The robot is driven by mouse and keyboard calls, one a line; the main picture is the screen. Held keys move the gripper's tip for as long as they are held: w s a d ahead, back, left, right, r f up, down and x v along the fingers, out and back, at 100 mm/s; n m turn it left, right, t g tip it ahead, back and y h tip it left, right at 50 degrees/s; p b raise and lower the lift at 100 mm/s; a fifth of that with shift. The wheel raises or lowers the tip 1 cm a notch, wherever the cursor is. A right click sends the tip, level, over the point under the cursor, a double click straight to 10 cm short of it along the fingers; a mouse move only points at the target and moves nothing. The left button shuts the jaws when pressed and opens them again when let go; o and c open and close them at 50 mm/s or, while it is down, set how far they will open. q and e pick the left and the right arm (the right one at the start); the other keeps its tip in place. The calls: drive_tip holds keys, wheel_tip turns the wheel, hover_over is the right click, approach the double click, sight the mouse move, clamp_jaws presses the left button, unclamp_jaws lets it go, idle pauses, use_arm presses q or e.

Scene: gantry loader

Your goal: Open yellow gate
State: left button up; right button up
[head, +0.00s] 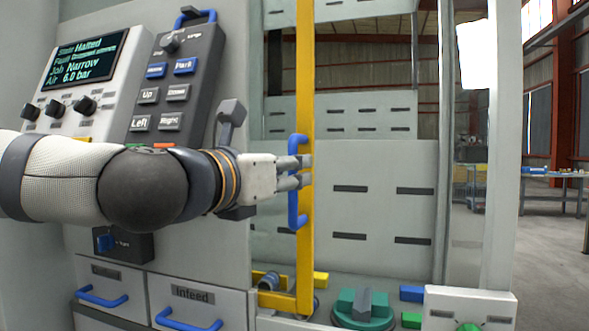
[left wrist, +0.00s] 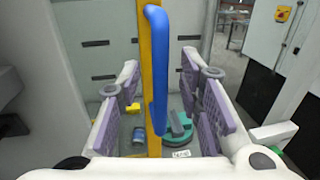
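The yellow gate (head: 305,75) shows in the head view as an upright yellow post with a bottom rail. A blue vertical handle (head: 293,212) is fixed to the post. My left gripper (head: 302,173) is at the handle's middle, with its fingertips reaching it from the left. In the left wrist view the blue handle (left wrist: 160,75) stands between the two spread finger pairs, with a gap on each side. The yellow post (left wrist: 146,45) runs behind it. The left gripper is open. My right gripper is not in view.
A control panel with buttons (head: 172,90) and a display (head: 82,60) is at the upper left. Drawers with blue handles (head: 188,320) are below. A green round fixture (head: 362,308) and blue and yellow blocks lie behind the gate. A grey upright (head: 498,150) stands right.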

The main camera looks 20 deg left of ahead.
use_arm(q)
drive_tip(key=shift+x, duration=0.75)
drive_tip(key=shift+w+d, duration=0.15)
drive_tip(key=shift+w, duration=0.2)
clamp_jaws()
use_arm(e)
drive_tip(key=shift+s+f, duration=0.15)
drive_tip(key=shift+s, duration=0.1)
